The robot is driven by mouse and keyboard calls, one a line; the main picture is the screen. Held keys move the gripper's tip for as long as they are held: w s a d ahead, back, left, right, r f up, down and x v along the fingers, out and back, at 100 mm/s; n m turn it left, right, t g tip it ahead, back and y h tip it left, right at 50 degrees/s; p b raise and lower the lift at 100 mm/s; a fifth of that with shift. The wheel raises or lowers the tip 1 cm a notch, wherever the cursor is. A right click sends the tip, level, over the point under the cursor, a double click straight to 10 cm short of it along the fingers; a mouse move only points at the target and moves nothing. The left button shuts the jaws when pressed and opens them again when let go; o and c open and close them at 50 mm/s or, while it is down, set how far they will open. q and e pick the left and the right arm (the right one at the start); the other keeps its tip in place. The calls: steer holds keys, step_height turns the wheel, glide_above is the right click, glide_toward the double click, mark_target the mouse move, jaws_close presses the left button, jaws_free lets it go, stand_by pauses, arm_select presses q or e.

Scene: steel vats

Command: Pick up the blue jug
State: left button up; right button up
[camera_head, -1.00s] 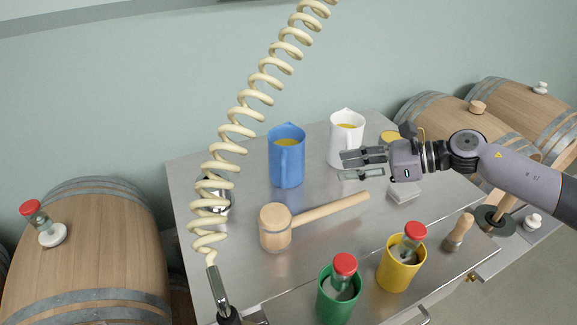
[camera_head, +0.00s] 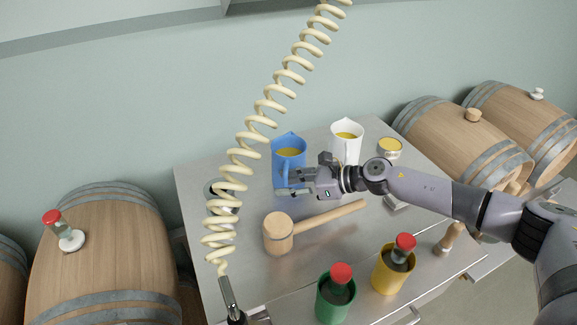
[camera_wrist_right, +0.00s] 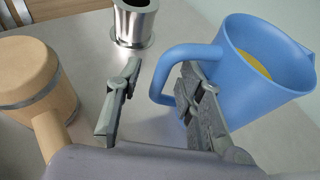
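The blue jug (camera_head: 290,150) stands upright on the steel table, with yellow liquid inside. In the right wrist view the jug (camera_wrist_right: 255,85) is at the right, its handle (camera_wrist_right: 168,62) pointing left. My right gripper (camera_head: 287,182) is in front of the jug at handle height. In the wrist view its two fingers (camera_wrist_right: 158,75) are well apart. One finger overlaps the lower handle and jug side, and the other is left of the handle. I cannot tell whether the fingers touch the jug. My left gripper is not in view.
A white jug (camera_head: 347,140) stands right of the blue one. A wooden mallet (camera_head: 280,232) lies in front, close to the gripper. A steel cup (camera_wrist_right: 133,22) is behind left, near the coiled hose (camera_head: 240,150). Green (camera_head: 335,300) and yellow (camera_head: 392,275) cups stand at the front.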

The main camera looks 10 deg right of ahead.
steer(key=shift+w+a+f, duration=0.25)
steer(key=shift+w+a, duration=0.05)
steer(key=shift+a, duration=0.2)
steer(key=shift+d, duration=0.1)
steer(key=shift+c, duration=0.5)
jaws_close()
steer(key=shift+r, duration=0.15)
